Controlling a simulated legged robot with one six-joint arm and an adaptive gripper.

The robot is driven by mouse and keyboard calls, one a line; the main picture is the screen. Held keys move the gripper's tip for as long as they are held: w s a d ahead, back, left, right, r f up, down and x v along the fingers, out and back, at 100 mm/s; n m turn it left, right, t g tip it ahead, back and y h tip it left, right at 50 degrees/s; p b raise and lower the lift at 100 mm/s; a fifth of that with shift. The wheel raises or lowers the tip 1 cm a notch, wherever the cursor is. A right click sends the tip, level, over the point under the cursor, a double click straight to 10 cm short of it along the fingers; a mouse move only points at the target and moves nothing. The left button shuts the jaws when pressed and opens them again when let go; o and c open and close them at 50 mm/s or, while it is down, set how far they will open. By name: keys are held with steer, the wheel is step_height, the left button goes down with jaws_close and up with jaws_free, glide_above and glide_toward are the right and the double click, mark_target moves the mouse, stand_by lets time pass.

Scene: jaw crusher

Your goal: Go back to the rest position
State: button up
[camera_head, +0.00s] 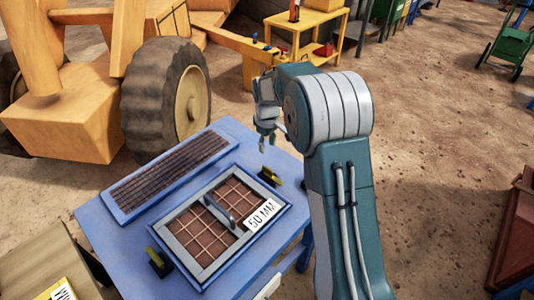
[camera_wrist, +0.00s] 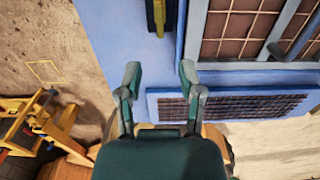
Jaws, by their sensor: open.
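My gripper (camera_wrist: 160,78) is open and empty in the wrist view, with its two fingers apart above the edge of the blue table. In the head view my gripper (camera_head: 263,143) hangs over the far right part of the blue table (camera_head: 235,133). A framed grid screen (camera_head: 187,252) with a handle and a "50 MM" label lies on that table. It also shows at the upper right of the wrist view (camera_wrist: 228,30). My gripper is apart from the screen.
A second, finer screen (camera_head: 165,172) lies along the table's far left edge. Black-and-yellow brackets (camera_head: 270,176) stand beside the framed screen. A yellow machine with a large wheel (camera_head: 165,95) stands behind the table. A yellow shelf (camera_head: 310,30) is farther back. Open dirt ground lies to the right.

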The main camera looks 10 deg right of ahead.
steer(key=shift+r, duration=0.25)
steer(key=s+r+m+t, duration=0.3)
steer(key=s+r, duration=1.2)
steer(key=r, duration=0.1)
steer(key=s+r+m+t, duration=0.1)
steer(key=s+m, duration=0.3)
steer(key=s, duration=1.4)
steer(key=shift+s+r+t, duration=0.2)
steer(key=shift+s+t, duration=0.05)
steer(key=shift+t, duration=0.55)
